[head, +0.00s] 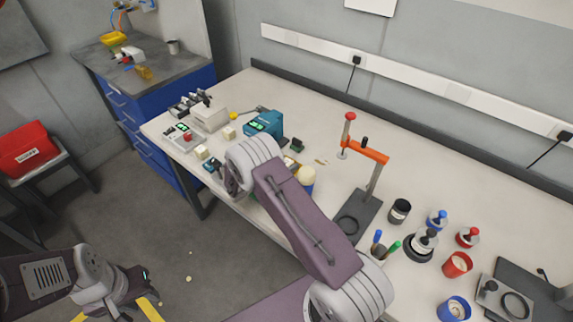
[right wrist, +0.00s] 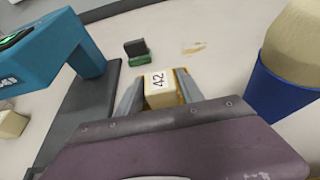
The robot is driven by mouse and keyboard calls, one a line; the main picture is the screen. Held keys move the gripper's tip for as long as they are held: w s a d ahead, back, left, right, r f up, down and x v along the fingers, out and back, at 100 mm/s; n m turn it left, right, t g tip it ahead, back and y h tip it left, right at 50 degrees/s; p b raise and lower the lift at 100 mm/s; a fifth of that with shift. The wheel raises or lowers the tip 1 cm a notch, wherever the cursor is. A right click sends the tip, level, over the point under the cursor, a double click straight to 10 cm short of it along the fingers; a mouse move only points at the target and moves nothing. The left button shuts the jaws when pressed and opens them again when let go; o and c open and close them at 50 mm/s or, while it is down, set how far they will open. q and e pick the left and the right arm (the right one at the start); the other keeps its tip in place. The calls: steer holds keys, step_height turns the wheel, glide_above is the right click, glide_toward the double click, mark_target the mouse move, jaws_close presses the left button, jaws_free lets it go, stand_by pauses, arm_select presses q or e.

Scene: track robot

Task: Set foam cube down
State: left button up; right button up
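The foam cube (right wrist: 160,90), pale cream with "42" on its face, sits between the two fingers of my right gripper (right wrist: 161,92) in the right wrist view. The fingers lie close along both its sides and appear shut on it. An orange-yellow edge shows around the cube; I cannot tell whether the cube touches the surface below. In the head view my right arm hides the cube and most of that gripper. My left gripper (head: 142,284) is low at the left, over the floor and away from the bench; its fingers are too unclear to read.
On the bench (head: 330,95) a teal device (head: 264,124) stands left of the right gripper, and a blue cup with a cream top (right wrist: 285,70) stands close on the right. A small green-based block (right wrist: 138,52) lies beyond. An orange-armed stand (head: 365,150) is farther right.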

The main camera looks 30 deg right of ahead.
steer(key=shift+r+p, duration=0.35)
steer(key=shift+r, duration=0.05)
steer(key=v, duration=1.2)
steer(key=shift+s+f+b, duration=0.1)
steer(key=shift+f+b, duration=0.05)
steer(key=shift+b, duration=0.2)
